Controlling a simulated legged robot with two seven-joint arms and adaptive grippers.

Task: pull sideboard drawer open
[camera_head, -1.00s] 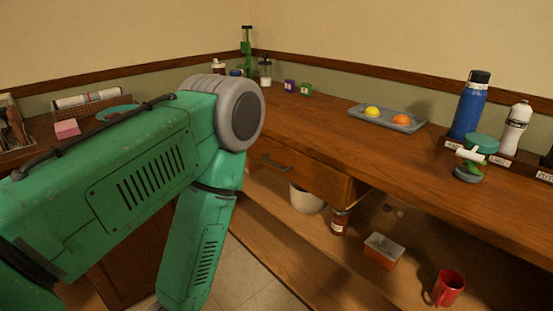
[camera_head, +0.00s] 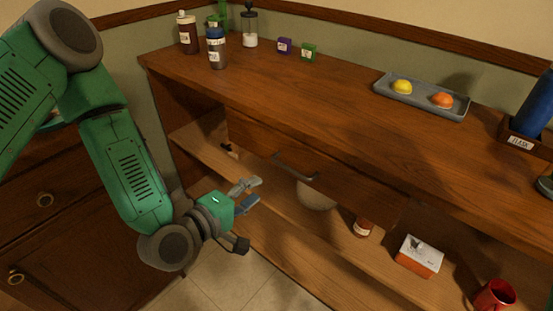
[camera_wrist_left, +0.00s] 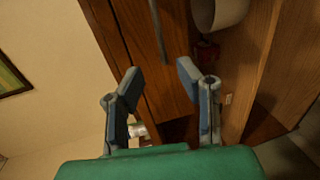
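The wooden sideboard (camera_head: 330,85) has a drawer (camera_head: 255,143) under its top, with a dark grey bar handle (camera_head: 296,168) on its front. The drawer looks shut, though its edges are dark. My left gripper (camera_head: 254,195) is open and empty, in front of the sideboard, lower and to the left of the handle, apart from it. In the left wrist view my left gripper (camera_wrist_left: 158,83) has its two fingers spread with nothing between them. The grey handle (camera_wrist_left: 159,30) shows there beyond the fingertips, near the top. My right gripper is not in view.
The shelf under the drawer holds a white pot (camera_head: 316,196), a brown jar (camera_head: 363,227), an orange box (camera_head: 418,259) and a red mug (camera_head: 494,295). Bottles and a grey tray (camera_head: 422,100) stand on top. Tiled floor (camera_head: 235,280) is free below my gripper.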

